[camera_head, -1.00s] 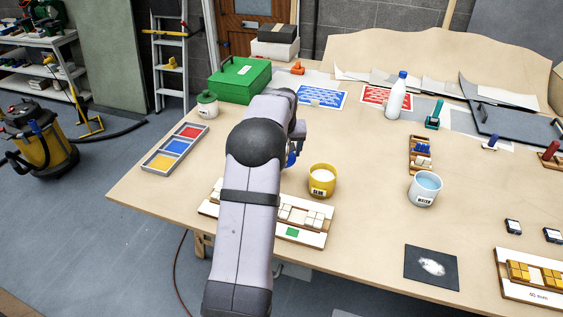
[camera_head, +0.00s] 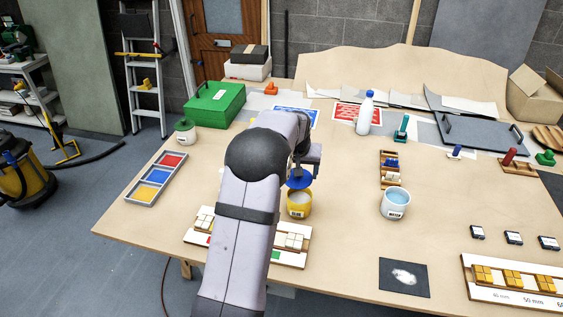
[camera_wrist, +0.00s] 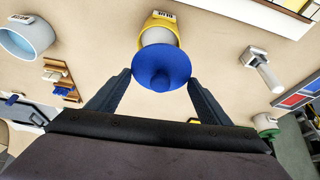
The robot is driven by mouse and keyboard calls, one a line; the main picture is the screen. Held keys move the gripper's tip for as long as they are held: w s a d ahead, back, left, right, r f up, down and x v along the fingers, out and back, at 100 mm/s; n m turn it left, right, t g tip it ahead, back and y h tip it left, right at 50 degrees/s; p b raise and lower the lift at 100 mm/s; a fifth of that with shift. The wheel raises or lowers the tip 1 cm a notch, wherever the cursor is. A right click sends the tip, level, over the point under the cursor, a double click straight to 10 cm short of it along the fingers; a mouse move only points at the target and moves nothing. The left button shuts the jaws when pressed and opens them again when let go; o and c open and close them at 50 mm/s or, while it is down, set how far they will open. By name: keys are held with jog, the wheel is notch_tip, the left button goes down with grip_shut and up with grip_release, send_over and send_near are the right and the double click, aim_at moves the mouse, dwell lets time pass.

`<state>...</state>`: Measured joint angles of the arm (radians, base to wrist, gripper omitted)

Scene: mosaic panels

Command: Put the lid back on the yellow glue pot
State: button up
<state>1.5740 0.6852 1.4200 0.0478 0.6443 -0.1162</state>
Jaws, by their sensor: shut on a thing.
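The yellow glue pot (camera_head: 299,209) stands upright on the table, just beyond the white tile board, and its pale inside is partly visible. My gripper (camera_wrist: 160,79) is shut on a blue round lid (camera_wrist: 172,62) with a central knob. In the head view the lid (camera_head: 299,183) is over the pot's mouth, with some of the pale opening showing below it. In the wrist view it covers part of the mouth of the pot (camera_wrist: 160,17). Whether lid and rim touch cannot be told. My arm hides part of the gripper in the head view.
A light-blue pot (camera_head: 395,206) stands to the right, with a wooden rack (camera_head: 391,170) of stamps behind it. The tile board (camera_head: 290,258) lies in front, partly behind my arm. Table around the yellow pot's right side is clear.

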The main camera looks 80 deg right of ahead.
jog(key=shift+s+d+f+m+g, duration=0.15)
jog(key=shift+s+m+g, duration=0.1)
jog(key=shift+m, duration=0.35)
jog(key=shift+s+d+m+g, duration=0.1)
jog(key=shift+m+g, duration=0.15)
jog(key=shift+m, duration=0.35)
jog(key=shift+m+g, duration=0.3)
jog(key=shift+m, duration=0.5)
jog(key=shift+f, duration=0.15)
jog(key=shift+f+b, duration=2.25)
jog(key=shift+f, duration=0.75)
jog(key=shift+f, duration=0.15)
jog(key=o, duration=1.2)
